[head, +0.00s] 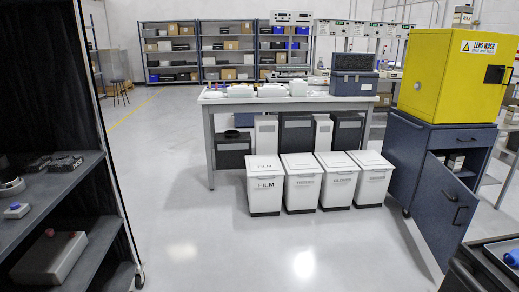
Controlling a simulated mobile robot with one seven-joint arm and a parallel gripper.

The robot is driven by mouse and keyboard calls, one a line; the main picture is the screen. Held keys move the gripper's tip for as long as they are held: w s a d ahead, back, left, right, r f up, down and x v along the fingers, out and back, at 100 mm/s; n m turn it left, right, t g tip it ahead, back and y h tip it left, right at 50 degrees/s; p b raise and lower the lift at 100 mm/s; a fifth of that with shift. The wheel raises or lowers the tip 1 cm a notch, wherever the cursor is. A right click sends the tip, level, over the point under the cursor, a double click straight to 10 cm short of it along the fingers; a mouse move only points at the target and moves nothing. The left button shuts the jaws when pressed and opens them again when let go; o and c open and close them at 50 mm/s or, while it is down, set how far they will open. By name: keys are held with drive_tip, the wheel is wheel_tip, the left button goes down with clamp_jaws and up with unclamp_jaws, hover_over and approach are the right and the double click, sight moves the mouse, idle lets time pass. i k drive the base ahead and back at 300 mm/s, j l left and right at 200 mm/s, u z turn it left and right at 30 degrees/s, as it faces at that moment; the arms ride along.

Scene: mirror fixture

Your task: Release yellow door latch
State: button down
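A yellow box (447,80) with a "LENS WASH" label stands at the upper right, on top of a dark blue cabinet (410,150). A black latch (494,75) sits on the right part of its yellow front face. The yellow door looks closed. The latch is small here and I cannot tell its exact position. My gripper is not in view.
The blue cabinet's lower door (447,208) hangs open into the floor space. White bins (302,184) stand before a workbench (290,101). A dark shelf (55,195) is at left, a dark cart (497,262) at lower right. The middle floor (190,235) is clear.

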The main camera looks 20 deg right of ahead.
sight(503, 70)
drive_tip(key=i+j+z, duration=0.1)
drive_tip(key=i+z, duration=0.3)
drive_tip(key=i, duration=0.8)
drive_tip(key=i+z, duration=0.4)
drive_tip(key=i+j+z, duration=0.15)
drive_tip(key=i+z, duration=0.2)
drive_tip(key=i, duration=0.25)
drive_tip(key=i+z, duration=0.2)
drive_tip(key=z, duration=0.2)
drive_tip(key=i+z, duration=0.2)
drive_tip(key=z, duration=0.15)
drive_tip(key=i+j+z, duration=0.1)
drive_tip(key=z, duration=0.3)
drive_tip(key=k, duration=0.6)
drive_tip(key=z, duration=1.05)
